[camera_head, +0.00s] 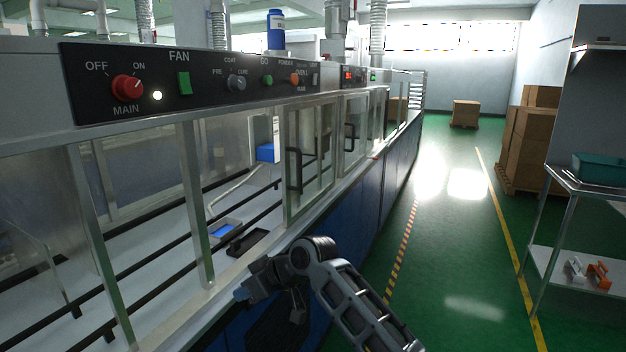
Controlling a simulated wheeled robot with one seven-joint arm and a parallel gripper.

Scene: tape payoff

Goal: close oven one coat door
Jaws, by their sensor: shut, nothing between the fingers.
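A long grey cabinet with a glazed front runs along the left. A framed glass door (317,165) with a black bar handle (294,171) stands near the middle. A second glass door (361,122) with a black handle (349,138) is farther along. I cannot tell from labels which door is the oven one coat door. My gripper (241,294) is shut and empty, low at the cabinet's front edge, below and left of the nearer handle and apart from it.
A control panel (205,83) with a red knob and buttons tops the cabinet. A blue-and-grey tray (222,230) and a black tray (248,243) lie inside. A metal rack (572,177) and cardboard boxes (527,148) stand right. The green aisle is clear.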

